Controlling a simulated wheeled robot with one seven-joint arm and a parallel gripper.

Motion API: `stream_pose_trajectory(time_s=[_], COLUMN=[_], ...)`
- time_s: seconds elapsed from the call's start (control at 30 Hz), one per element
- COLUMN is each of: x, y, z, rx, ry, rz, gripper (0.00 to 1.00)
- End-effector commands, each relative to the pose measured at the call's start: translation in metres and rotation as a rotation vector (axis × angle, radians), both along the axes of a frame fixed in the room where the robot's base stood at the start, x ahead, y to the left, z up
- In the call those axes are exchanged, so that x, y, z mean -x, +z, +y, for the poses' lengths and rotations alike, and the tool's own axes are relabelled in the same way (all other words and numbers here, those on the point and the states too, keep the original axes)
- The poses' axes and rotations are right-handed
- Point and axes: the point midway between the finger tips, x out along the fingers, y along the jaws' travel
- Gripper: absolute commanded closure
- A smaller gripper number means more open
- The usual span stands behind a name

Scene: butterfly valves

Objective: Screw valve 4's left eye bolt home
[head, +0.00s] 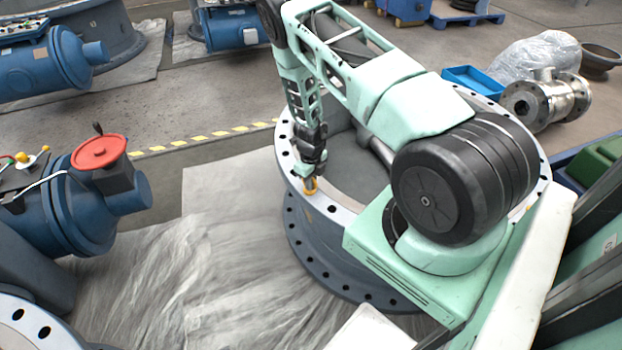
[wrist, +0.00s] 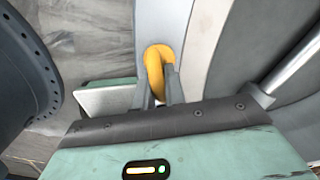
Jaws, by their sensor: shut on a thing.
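The yellow eye bolt (head: 311,186) stands on the top flange (head: 330,208) of the large valve, on its left side in the head view. My gripper (head: 311,174) is above it with the fingers pointing down. In the wrist view the eye bolt (wrist: 157,62) shows as a yellow ring, and my gripper (wrist: 162,90) is shut on it. The bolt's shank and threads are hidden, so I cannot tell how far it sits in the flange. The valve's inside and shaft show beside the flange.
A blue actuator with a red handwheel (head: 99,152) stands to the left. Another flange (head: 25,325) is at the lower left. A blue tray (head: 470,82), a steel valve (head: 545,98) and plastic wrap (head: 530,60) lie at the right back. Grey sheeting (head: 190,280) covers the floor.

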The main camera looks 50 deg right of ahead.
Motion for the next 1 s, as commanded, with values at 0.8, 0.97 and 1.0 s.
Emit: stream_pose_trajectory(time_s=[0.8, 0.97, 1.0], x=[-0.0016, -0.0017, -0.0017], y=[0.001, 0.001, 0.001], z=[0.0006, 0.0006, 0.0006], rx=[0.001, 0.001, 0.001], ry=[-0.256, -0.255, -0.255], rz=[-0.003, -0.004, -0.004], gripper=[1.0, 1.0, 1.0])
